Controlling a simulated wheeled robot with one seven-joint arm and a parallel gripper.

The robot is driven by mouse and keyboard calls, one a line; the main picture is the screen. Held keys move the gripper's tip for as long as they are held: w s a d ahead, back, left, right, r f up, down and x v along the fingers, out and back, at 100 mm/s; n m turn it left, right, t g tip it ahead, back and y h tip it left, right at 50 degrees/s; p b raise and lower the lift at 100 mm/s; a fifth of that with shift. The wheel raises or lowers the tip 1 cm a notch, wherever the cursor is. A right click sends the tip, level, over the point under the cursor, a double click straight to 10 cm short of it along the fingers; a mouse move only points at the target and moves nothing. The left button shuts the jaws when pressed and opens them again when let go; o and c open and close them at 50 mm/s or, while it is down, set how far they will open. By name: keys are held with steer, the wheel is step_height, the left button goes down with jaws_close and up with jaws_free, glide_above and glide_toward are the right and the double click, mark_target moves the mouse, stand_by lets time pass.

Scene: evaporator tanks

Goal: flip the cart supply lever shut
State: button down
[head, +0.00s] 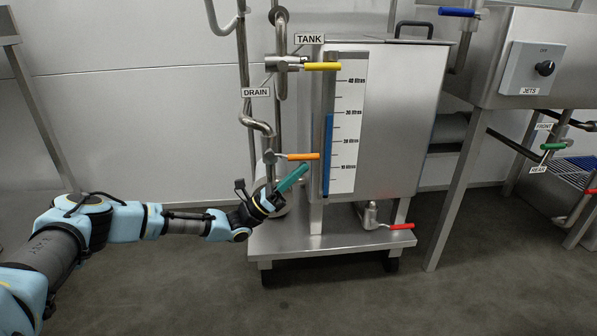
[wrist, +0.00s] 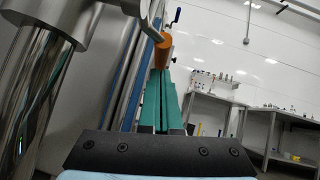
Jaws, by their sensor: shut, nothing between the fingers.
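The cart carries a steel tank (head: 400,120) with several handle levers on its piping, and no label reads "cart supply". The orange lever (head: 302,157) points right, roughly level, on the lower valve of the standpipe; its orange grip (wrist: 163,50) also shows in the wrist view. A yellow lever (head: 322,66) is level above it, and a red lever (head: 400,226) is level at the cart's base. My gripper (head: 304,168), with teal fingers, is shut and empty just below the orange lever. The fingers (wrist: 163,75) end close to the orange grip; I cannot tell if they touch.
The cart's lower shelf (head: 290,238) lies under the gripper. A steel pipe (wrist: 45,75) stands close at left in the wrist view. At right are a JETS switch box (head: 530,70), a blue lever (head: 457,12) and a green lever (head: 553,146). The floor in front is clear.

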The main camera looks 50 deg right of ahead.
steer(key=w+a+f, duration=0.3)
steer(key=a+f, duration=0.4)
steer(key=f, duration=0.3)
steer(key=shift+f, duration=0.2)
steer(key=shift+d, duration=0.1)
steer(key=s+a+r+m+y, duration=0.1)
steer(key=s+a+m+y, duration=0.2)
steer(key=a+m+y, duration=1.1)
steer(key=w+a+r+t+y, duration=0.3)
steer(key=a+t, duration=0.1)
steer(key=a, duration=0.6)
steer(key=w+a+r+t+y, duration=0.2)
steer(key=w+a+t+y, duration=0.15)
steer(key=a, duration=0.55)
steer(key=a+r+m+t+y, duration=0.1)
steer(key=a+r+t, duration=0.2)
steer(key=a+r, duration=0.35)
steer(key=a+r+m+t+y, duration=0.1)
steer(key=a+r+t, duration=0.25)
steer(key=a, duration=0.65)
step_height(320, 180, up, 38)
steer(key=p, duration=3.8)
steer(key=shift+s+p, duration=0.35)
steer(key=shift+p, duration=0.05)
